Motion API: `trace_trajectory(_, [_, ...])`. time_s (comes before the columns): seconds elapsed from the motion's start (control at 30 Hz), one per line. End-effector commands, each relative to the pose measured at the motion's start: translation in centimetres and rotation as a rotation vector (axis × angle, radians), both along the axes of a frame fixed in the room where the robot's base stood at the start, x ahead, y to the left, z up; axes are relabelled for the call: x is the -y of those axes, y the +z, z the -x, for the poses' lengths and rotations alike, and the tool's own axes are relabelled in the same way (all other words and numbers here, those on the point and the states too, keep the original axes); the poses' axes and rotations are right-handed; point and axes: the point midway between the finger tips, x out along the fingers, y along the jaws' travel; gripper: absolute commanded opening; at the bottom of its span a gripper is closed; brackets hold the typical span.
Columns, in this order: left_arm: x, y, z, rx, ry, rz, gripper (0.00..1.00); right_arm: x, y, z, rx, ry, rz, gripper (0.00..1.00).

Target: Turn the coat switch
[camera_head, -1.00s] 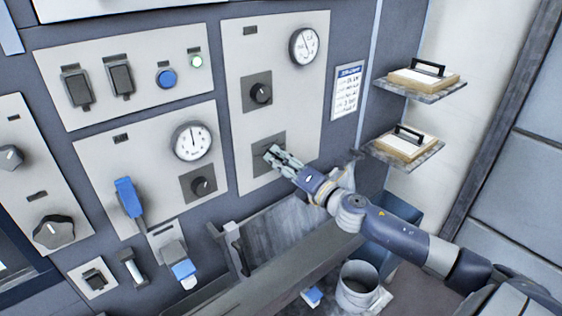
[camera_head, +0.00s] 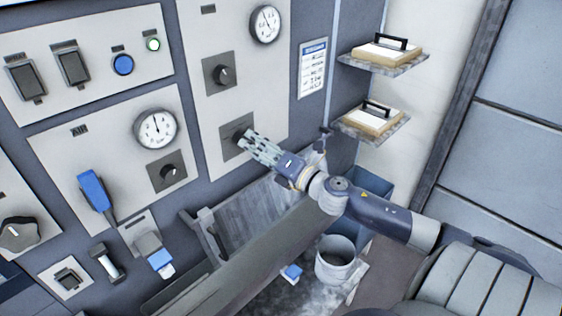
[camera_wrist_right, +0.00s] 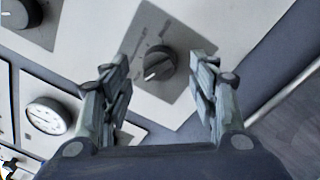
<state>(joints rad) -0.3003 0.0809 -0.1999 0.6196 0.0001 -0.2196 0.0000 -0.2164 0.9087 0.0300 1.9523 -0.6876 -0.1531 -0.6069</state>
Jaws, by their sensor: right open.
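A black rotary knob sits on a dark grey square plate (camera_head: 229,151) low on the tall light panel. It also shows in the right wrist view as a round black knob (camera_wrist_right: 157,66) with a pale pointer mark; the print around it is too blurred to read, so I cannot confirm it is the coat switch. My right gripper (camera_head: 255,146) is in front of this plate and partly hides the knob. In the right wrist view the fingers of my right gripper (camera_wrist_right: 161,78) are open, one on each side of the knob, with nothing held. My left gripper is out of view.
A similar knob (camera_head: 221,74) and a gauge (camera_head: 265,24) are above on the same panel. The left panel has a blue lever (camera_head: 95,192) and another gauge (camera_head: 155,129). A trough (camera_head: 250,215) lies below my right arm. Two shelves hold handled blocks at right.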

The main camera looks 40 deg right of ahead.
Motion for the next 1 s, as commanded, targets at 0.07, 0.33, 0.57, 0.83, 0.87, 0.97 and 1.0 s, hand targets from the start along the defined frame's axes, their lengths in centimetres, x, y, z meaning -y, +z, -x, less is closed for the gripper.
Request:
trace_trajectory(0.07, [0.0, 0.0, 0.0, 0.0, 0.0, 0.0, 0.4, 0.1, -0.2, 1.1, -0.002, 0.001, -0.004, 0.55])
trace_trajectory(0.33, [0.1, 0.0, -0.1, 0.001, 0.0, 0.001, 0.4, 0.5, -0.4, 4.5, -0.004, -0.001, -0.005, 0.55])
trace_trajectory(0.57, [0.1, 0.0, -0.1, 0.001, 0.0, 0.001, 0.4, 0.9, -0.5, 7.3, -0.002, -0.001, -0.004, 0.55])
trace_trajectory(0.83, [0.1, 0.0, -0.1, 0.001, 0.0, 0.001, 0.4, 1.1, -0.5, 8.9, -0.001, -0.001, -0.001, 0.55])
trace_trajectory(0.87, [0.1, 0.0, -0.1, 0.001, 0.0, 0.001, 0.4, 1.2, -0.5, 8.9, -0.001, -0.001, -0.001, 0.55])
trace_trajectory(0.97, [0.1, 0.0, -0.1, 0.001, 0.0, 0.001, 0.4, 1.2, -0.5, 9.0, -0.001, -0.001, 0.0, 0.55])
trace_trajectory(1.0, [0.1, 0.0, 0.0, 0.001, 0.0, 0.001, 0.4, 1.2, -0.5, 9.0, -0.001, -0.001, 0.0, 0.55])
